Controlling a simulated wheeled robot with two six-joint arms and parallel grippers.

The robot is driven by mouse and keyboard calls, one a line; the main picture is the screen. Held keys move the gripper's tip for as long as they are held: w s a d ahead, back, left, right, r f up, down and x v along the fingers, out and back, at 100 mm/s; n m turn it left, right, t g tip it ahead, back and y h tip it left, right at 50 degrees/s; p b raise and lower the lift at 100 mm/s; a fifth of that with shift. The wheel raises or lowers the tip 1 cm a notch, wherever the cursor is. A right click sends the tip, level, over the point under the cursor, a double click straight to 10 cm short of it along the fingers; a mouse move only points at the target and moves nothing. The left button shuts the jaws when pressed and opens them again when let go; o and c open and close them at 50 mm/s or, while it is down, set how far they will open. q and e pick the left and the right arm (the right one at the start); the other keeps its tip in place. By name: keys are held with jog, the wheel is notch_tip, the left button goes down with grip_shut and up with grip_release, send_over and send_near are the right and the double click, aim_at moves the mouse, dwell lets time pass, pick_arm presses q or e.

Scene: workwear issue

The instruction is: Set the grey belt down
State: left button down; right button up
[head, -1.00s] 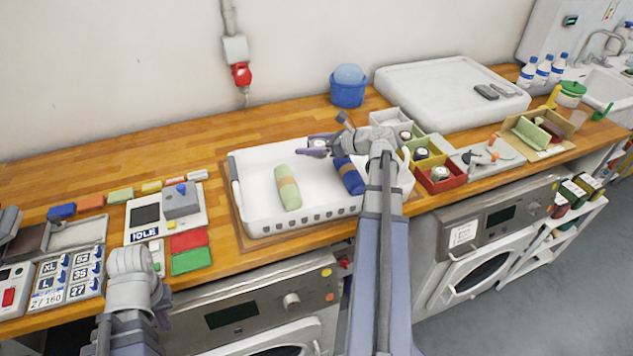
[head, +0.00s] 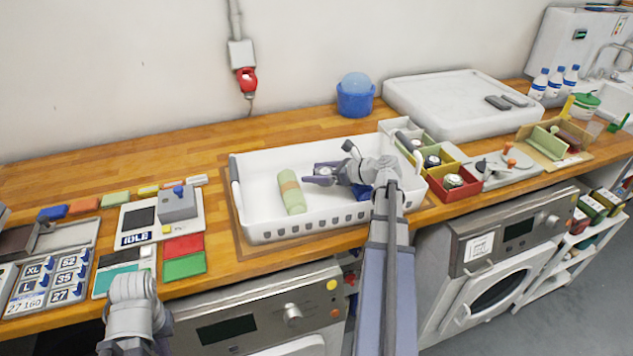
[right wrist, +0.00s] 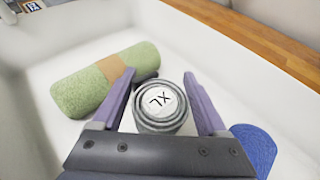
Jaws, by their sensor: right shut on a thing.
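The grey belt (right wrist: 160,103) is a tight coil with a white top marked XL. In the right wrist view it is upright between the fingers of my right gripper (right wrist: 160,78), which is shut on it. In the head view my right gripper (head: 318,181) is inside the white basket (head: 262,229), and the belt (head: 324,168) shows only partly behind the fingers. I cannot tell whether the belt touches the basket floor. Part of my left arm shows at the lower left of the head view; its fingers do not show.
A green roll with a tan band (head: 291,192) lies left of the belt in the basket. A blue roll (right wrist: 254,148) lies to its right. Small boxes, one a red box (head: 463,191) with a coil in it, stand right of the basket. The basket's left end is free.

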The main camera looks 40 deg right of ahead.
pick_arm(q)
jog(key=shift+f, duration=0.55)
pick_arm(e)
jog(key=shift+f, duration=0.55)
pick_arm(q)
jog(key=shift+f, duration=0.1)
pick_arm(e)
jog(key=shift+f, duration=0.1)
jog(key=shift+f+b, duration=0.55)
jog(key=shift+b, duration=0.2)
pick_arm(q)
jog(key=shift+f, duration=0.5)
pick_arm(e)
jog(key=o, duration=1.2)
jog(key=shift+r, duration=0.1)
jog(key=shift+r+p, duration=0.2)
jog(key=shift+p, duration=0.15)
jog(key=shift+s+d+r+p, duration=0.25)
jog(key=shift+s+r+p, duration=0.35)
jog(key=shift+r+p, duration=0.2)
jog(key=p+v, duration=0.3)
jog(key=v, duration=0.6)
jog(key=shift+s, duration=0.2)
pick_arm(q)
jog(key=shift+r+p, duration=0.3)
jog(key=shift+r, duration=2.6)
pick_arm(e)
jog(key=shift+s+d+r, duration=0.15)
jog(key=shift+s+d, duration=0.15)
jog(key=shift+s, duration=0.25)
